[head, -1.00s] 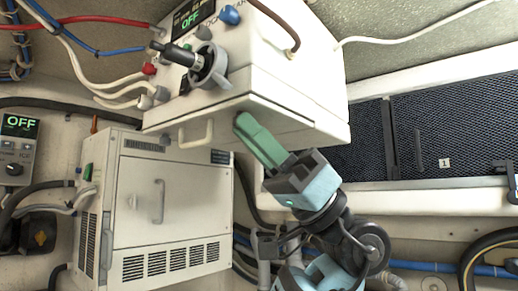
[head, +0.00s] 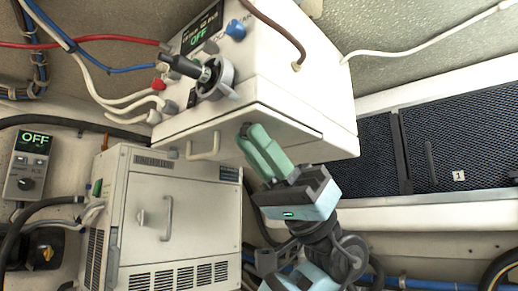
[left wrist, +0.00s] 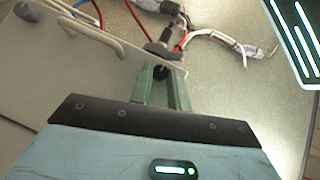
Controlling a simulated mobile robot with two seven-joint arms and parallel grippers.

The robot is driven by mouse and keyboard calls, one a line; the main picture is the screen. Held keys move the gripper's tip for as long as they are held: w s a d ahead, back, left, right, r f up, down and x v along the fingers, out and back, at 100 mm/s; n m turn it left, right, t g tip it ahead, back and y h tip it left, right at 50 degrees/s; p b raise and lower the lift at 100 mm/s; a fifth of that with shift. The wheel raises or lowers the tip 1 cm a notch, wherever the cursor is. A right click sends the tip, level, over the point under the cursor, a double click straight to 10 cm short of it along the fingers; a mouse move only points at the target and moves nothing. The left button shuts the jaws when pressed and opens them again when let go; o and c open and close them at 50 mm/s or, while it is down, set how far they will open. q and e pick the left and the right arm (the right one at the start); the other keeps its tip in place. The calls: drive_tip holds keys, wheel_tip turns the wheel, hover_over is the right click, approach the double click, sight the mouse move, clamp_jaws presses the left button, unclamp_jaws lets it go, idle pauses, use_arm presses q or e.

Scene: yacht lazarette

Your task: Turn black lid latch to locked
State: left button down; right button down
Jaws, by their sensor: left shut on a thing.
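My left gripper (head: 247,132) has its green fingers against the lower front of the white box, right of a small white handle. In the left wrist view its fingertips (left wrist: 163,70) close around a small dark piece (left wrist: 160,72). This appears to be the black lid latch, but its shape and angle are mostly hidden by the fingers; in the head view the fingers cover it. The white box (head: 300,95) has a lid panel with the handle (head: 204,147). My right gripper is not in view.
A grey rotary switch (head: 213,78) with a black lever and a display reading OFF are above the gripper. Red, blue and white cables run at upper left. A white cabinet (head: 150,240) stands below left. Dark mesh panels (head: 460,140) are at right.

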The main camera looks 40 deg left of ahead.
use_arm(q)
drive_tip(key=shift+r, duration=0.1)
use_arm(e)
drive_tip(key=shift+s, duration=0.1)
use_arm(q)
drive_tip(key=c, duration=1.3)
unclamp_jaws()
drive_tip(key=shift+c, duration=0.2)
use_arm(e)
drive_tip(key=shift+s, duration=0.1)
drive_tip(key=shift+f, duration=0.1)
